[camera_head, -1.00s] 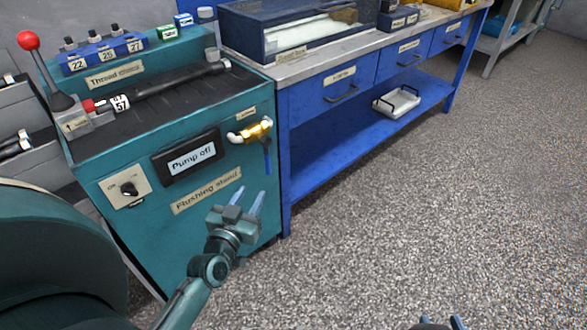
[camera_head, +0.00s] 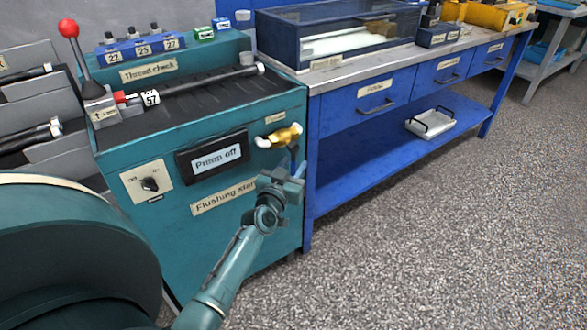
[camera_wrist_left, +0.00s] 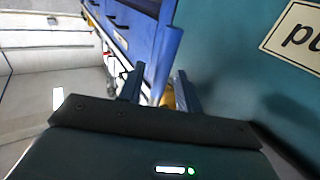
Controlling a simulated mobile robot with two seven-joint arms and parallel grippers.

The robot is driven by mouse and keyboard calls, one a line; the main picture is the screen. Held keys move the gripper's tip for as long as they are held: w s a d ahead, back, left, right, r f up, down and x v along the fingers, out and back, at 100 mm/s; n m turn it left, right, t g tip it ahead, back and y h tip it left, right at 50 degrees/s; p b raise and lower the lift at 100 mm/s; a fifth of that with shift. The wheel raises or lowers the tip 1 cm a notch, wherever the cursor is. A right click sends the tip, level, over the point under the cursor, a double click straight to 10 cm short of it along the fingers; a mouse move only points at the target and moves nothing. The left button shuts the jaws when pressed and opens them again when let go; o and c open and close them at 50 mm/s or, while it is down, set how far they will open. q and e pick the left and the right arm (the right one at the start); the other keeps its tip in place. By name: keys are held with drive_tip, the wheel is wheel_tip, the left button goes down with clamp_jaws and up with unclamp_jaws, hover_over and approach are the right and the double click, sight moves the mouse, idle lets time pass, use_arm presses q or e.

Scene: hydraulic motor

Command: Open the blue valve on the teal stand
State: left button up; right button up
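The teal stand (camera_head: 250,235) is at the left in the head view. Its brass valve (camera_head: 279,136) sits at the upper right of the front, by a white pipe end. The blue valve handle hung below the brass body earlier; now it is mostly hidden behind my left gripper (camera_head: 296,168), just below the brass. In the left wrist view the two fingers of the left gripper (camera_wrist_left: 160,88) are apart. A bit of the brass valve (camera_wrist_left: 169,98) shows between them. I cannot tell whether the fingers touch the handle. My right gripper is not in view.
The stand's front has a "Pump off" display (camera_head: 212,158) and a switch plate (camera_head: 146,184). A red-knobbed lever (camera_head: 69,29) rises at the top left. A blue workbench (camera_head: 345,115) stands close on the right. The floor (camera_head: 420,240) in front is clear.

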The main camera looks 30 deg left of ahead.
use_arm(q)
drive_tip(key=shift+w, duration=0.35)
drive_tip(key=shift+c, duration=0.3)
clamp_jaws()
